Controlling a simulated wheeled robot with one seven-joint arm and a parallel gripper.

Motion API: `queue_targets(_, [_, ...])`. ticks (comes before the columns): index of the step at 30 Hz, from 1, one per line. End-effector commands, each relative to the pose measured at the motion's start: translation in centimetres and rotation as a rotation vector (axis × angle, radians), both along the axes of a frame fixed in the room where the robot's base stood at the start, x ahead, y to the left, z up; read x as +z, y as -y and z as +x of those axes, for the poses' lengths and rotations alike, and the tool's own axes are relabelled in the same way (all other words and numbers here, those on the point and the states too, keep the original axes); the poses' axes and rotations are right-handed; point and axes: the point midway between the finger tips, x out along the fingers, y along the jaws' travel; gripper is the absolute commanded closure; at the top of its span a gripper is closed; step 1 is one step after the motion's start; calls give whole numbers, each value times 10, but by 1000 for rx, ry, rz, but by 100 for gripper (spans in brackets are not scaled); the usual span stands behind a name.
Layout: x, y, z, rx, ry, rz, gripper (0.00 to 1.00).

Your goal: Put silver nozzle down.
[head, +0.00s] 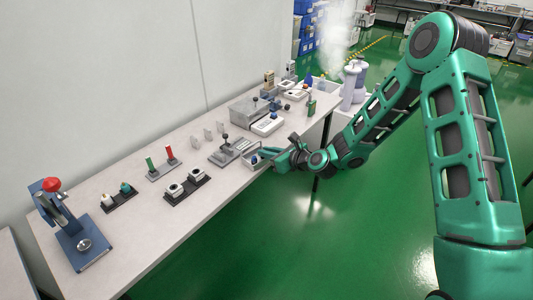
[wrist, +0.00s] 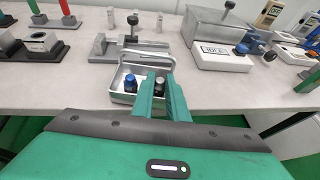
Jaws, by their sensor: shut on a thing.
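My gripper (wrist: 161,88) is shut on the silver nozzle (wrist: 159,84), a small grey piece showing between the green fingers in the wrist view. The fingers reach over the near side of a small metal tray (wrist: 122,98) at the table's front edge. A blue-capped piece (wrist: 130,83) stands in the tray just left of the fingers. I cannot tell whether the nozzle touches the tray floor. In the head view my gripper (head: 267,152) is at the table's right edge, by the tray (head: 252,163); the nozzle cannot be made out there.
Behind the tray is a grey clamp fixture (wrist: 108,46). Black holders (head: 187,187) and a blue press (head: 80,240) stand farther left. Bare table (head: 215,207) lies along the front edge.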

Motion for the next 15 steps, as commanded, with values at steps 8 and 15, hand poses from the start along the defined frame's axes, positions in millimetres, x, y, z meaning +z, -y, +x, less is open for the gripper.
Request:
queue_targets(8, [-1,0,0,0,0,0,68])
queue_targets(15, [-1,0,0,0,0,0,68])
